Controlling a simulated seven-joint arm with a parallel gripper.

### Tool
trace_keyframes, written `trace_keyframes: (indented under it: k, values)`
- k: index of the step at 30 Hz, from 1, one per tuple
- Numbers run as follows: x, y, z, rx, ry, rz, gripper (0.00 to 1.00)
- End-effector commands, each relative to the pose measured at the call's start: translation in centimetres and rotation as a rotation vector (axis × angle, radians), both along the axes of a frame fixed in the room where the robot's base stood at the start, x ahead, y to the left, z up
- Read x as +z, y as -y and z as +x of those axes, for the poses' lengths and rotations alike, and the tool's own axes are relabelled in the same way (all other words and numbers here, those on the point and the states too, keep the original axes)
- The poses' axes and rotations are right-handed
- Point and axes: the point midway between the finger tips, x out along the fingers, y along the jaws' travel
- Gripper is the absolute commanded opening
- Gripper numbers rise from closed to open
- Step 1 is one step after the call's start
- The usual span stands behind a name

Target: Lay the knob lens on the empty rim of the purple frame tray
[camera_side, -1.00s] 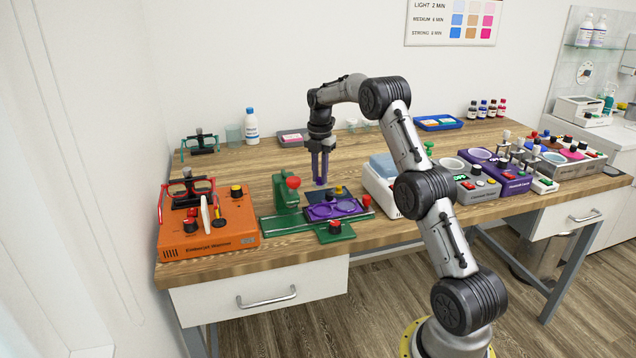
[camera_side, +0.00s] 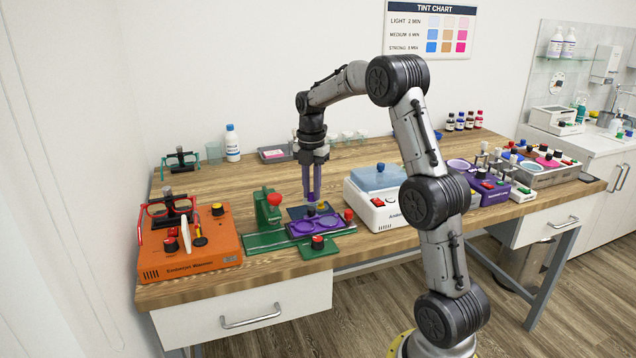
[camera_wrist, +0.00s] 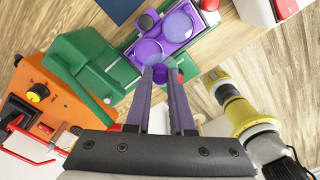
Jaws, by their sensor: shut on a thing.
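My gripper (camera_side: 311,198) points straight down, its purple fingers shut on the small dark knob (camera_side: 311,209) of the knob lens. In the wrist view the knob (camera_wrist: 160,74) sits between the fingertips (camera_wrist: 161,72); the lens itself is hard to make out. The purple frame tray (camera_side: 316,226) has two round rims and lies on a green base. The fingertips are just behind and above it in the side view. In the wrist view the tray (camera_wrist: 166,38) is right beyond the fingertips. Both rims look purple, and I cannot tell which is empty.
A red-knobbed green press (camera_side: 268,208) and an orange machine (camera_side: 190,242) stand left of the tray. A white machine (camera_side: 375,200) stands close on the right. Bare wooden table (camera_side: 245,180) lies behind.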

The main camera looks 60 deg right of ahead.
Motion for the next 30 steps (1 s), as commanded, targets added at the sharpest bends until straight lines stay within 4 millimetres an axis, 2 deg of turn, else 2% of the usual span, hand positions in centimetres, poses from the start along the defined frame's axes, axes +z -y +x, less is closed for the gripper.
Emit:
trace_keyframes:
  k: [3,6,21,30]
  values:
    - [-1.6,-0.2,1.6,0.002,0.000,0.000,0.00]
    - [-2.3,-0.3,2.2,0.001,0.000,0.000,0.00]
    - [-6.1,-0.3,2.2,0.000,0.000,0.000,0.00]
    - [-7.4,-0.3,2.2,0.000,0.001,-0.001,0.00]
